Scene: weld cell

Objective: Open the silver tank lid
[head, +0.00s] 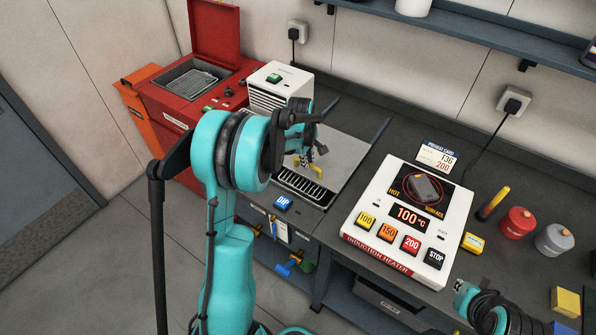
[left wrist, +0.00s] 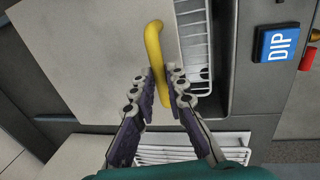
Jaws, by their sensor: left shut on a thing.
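The silver tank lid (head: 349,155) is a flat grey plate on the dark bench, left of the induction heater. It has a yellow bar handle (head: 317,170), which also shows in the left wrist view (left wrist: 154,45). My left gripper (left wrist: 160,84) is shut on this handle, one finger on each side; in the head view it (head: 312,152) is partly hidden by my own wrist. In the left wrist view the lid (left wrist: 110,60) fills the upper left, and a white wire rack (left wrist: 193,45) shows beside its edge.
A blue DIP button (head: 283,203) is on the front edge. The induction heater (head: 380,215) reads 100 °C and carries a dark grey part (head: 425,188). A red tank (head: 180,110) with its cover raised and a white box (head: 280,85) stand behind left. Red (head: 517,222) and grey (head: 554,239) containers stand right.

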